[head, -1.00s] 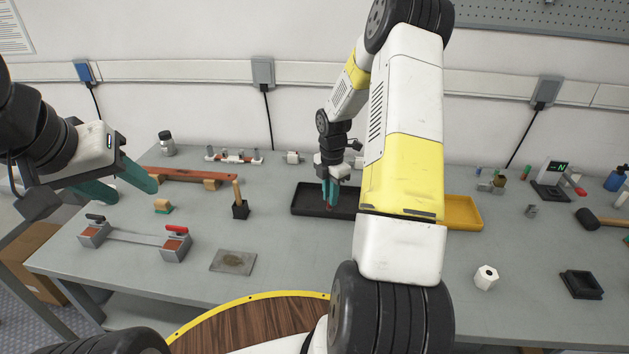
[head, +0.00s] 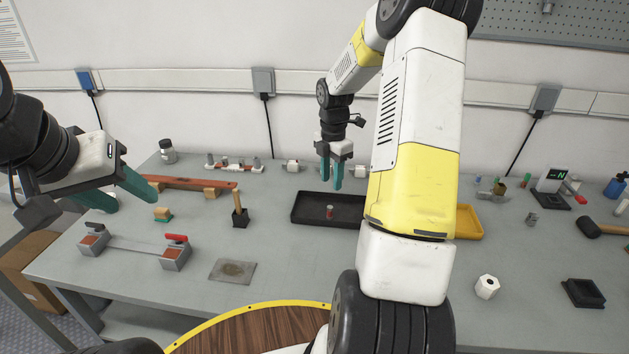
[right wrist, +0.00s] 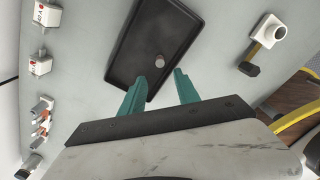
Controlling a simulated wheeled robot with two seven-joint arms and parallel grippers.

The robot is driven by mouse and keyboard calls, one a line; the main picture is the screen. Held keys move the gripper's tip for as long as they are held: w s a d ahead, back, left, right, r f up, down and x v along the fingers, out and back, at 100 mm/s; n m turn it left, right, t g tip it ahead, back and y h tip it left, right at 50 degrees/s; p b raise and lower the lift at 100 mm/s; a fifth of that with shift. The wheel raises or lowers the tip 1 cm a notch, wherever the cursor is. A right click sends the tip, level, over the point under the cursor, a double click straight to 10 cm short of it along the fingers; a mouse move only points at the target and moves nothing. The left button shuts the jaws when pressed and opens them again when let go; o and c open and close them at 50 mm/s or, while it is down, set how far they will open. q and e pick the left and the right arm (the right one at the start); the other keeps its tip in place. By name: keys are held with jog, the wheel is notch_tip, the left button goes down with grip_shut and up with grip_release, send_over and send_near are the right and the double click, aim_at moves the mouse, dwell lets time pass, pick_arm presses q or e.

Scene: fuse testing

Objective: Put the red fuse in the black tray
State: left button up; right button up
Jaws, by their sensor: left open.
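The red fuse (head: 330,212) stands upright in the black tray (head: 303,216), with nothing holding it. In the right wrist view the fuse (right wrist: 158,61) shows as a small grey round top inside the black tray (right wrist: 136,45). My right gripper (head: 331,187) is above and behind the fuse, open and empty; in the right wrist view its teal fingers (right wrist: 160,83) are spread apart, clear of the fuse. My left gripper (head: 132,195) is open and empty over the left part of the table.
A yellow tray (head: 469,223) is partly hidden behind my right arm. A small black block with a wooden handle (head: 239,212) stands left of the black tray. A clamp fixture (head: 133,247) and a grey plate (head: 232,271) lie nearer the front left.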

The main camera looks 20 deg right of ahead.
jog(key=s+a+r+m+t, duration=0.1)
jog(key=s+a+r+m, duration=0.35)
jog(key=r, duration=0.35)
jog(key=s+a+r+m+t, duration=0.25)
jog(key=s+r+m, duration=0.25)
jog(key=r, duration=0.3)
jog(key=s+a+r+m+t+y, duration=0.1)
jog(key=s+a+r+m, duration=0.1)
jog(key=s+m, duration=0.4)
jog(key=s+a+r+m+t+y, duration=0.1)
jog(key=s+a+r+m, duration=0.2)
jog(key=s, duration=0.6)
jog(key=a+m, duration=0.1)
jog(key=m, duration=0.1)
jog(key=shift+s+a+m+t, duration=0.2)
jog(key=shift+a+m+t, duration=0.15)
jog(key=shift+d, duration=0.15)
